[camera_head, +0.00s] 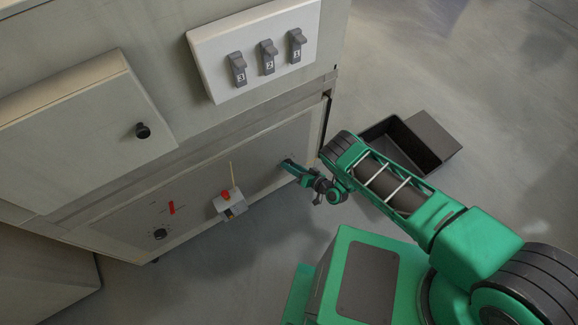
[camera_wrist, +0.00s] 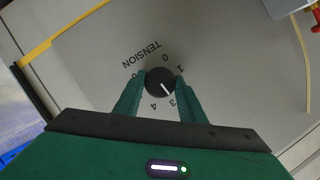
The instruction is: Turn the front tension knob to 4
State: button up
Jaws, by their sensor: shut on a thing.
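The tension knob (camera_wrist: 159,82) is a round black dial on a grey panel, marked TENSION and ringed by numbers. Its white pointer line points down and to the right in the wrist view, at about the 3. The 4 (camera_wrist: 153,106) is to the left of the 3 and also visible. Some numbers are hidden behind the fingers. My gripper (camera_wrist: 159,86) is shut on the knob, one green finger on each side. In the head view my gripper (camera_head: 287,164) reaches the right end of the lower front panel and hides the knob.
A small box with a red part (camera_head: 229,204) juts from the panel left of my gripper. Further left are a red lever (camera_head: 171,208) and a black knob (camera_head: 160,234). A white switch box (camera_head: 253,45) is above. A dark open bin (camera_head: 392,136) is on the floor behind my arm.

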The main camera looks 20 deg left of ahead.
jog(key=shift+d+f+m+y, duration=0.3)
jog(key=shift+m+y, duration=0.1)
jog(key=shift+m, duration=0.4)
jog(key=shift+o, duration=0.6)
jog(key=shift+r+g, duration=0.1)
jog(key=shift+g, duration=0.2)
jog(key=shift+c, duration=0.6)
jog(key=o, duration=1)
jog(key=shift+o, duration=0.2)
jog(key=shift+a, duration=0.15)
